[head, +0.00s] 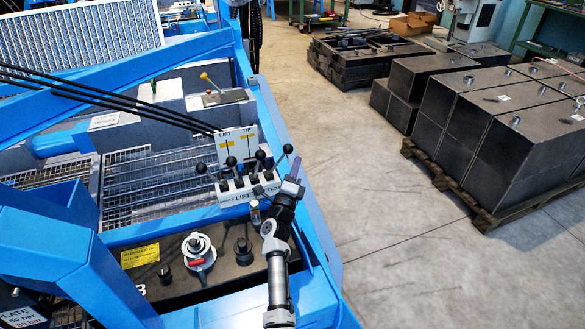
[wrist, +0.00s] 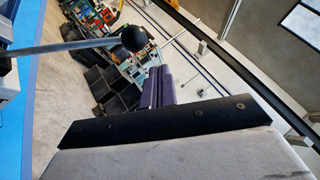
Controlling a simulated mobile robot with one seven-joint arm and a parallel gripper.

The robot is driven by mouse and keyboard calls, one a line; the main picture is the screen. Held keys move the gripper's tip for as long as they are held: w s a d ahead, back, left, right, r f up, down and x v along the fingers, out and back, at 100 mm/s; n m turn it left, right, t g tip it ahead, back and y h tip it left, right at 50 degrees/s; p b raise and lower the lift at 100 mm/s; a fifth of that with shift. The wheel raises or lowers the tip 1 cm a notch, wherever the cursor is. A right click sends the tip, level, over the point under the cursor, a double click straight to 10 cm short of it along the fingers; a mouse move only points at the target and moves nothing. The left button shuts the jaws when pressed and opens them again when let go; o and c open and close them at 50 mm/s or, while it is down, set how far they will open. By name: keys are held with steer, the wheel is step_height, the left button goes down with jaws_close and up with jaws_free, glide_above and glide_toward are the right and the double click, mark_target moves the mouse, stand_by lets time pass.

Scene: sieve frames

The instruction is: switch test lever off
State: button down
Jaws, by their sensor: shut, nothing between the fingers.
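A bank of black-knobbed levers stands on a white block (head: 235,196) labelled LIFT and TEST in the head view. The rightmost lever, above the TEST label, has a black ball knob (head: 288,148) and leans up and to the right; I take it as the test lever. My gripper (head: 292,173) is just right of and below this knob, with its purple fingers shut and empty. In the wrist view a black ball knob (wrist: 133,37) on a metal rod appears beyond and left of my fingers (wrist: 157,88). Contact cannot be told. My arm hides part of the lever block's right end.
Neighbouring levers (head: 260,156) stand close on the left, before a LIFT/TIP sign (head: 237,144). A black tank with a red-handled cap (head: 199,250) lies below. Blue frame beams (head: 290,190) surround the panel. Black blocks (head: 480,110) on pallets stand right, across open floor.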

steer(key=s+d+r+v, duration=0.1)
steer(key=r+v, duration=0.1)
steer(key=v, duration=0.8)
steer(key=shift+s, duration=0.3)
steer(key=shift+f, duration=0.1)
